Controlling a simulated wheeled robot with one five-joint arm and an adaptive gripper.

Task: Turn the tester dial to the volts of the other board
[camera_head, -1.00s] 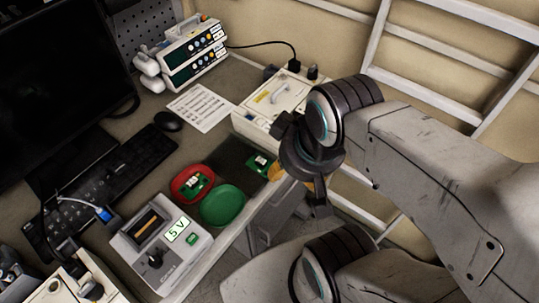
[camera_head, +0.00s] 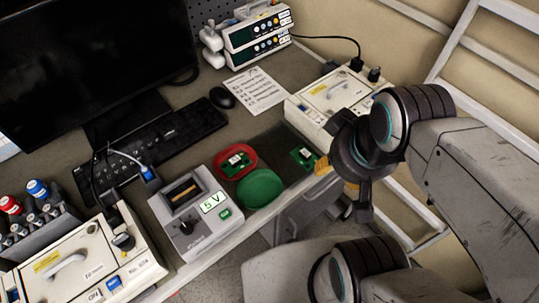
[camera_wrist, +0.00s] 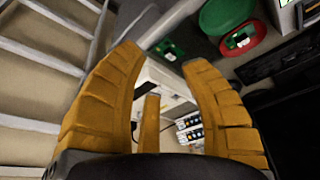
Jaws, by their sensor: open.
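The tester (camera_head: 196,212) is a light grey box on the bench, with a green-lit display (camera_head: 213,202) reading 5 V, a dark slot and a green button. Its dark dial (camera_head: 185,227) is at the front left of its top. One green board (camera_head: 236,163) lies in the red dish (camera_head: 222,171). Another green board (camera_head: 305,156) lies on the dark mat to the right; it also shows in the wrist view (camera_wrist: 169,50). Labels on both boards are too small to read. My gripper (camera_wrist: 165,55) has orange fingers spread apart and empty, right of the tester, near the bench edge.
A green dish (camera_head: 260,190) sits beside the red one. Cream pump units stand at the front left (camera_head: 85,262) and at the back right (camera_head: 330,98). A keyboard (camera_head: 150,150), mouse (camera_head: 222,97), printed sheet (camera_head: 257,90) and stacked pumps (camera_head: 258,40) occupy the back.

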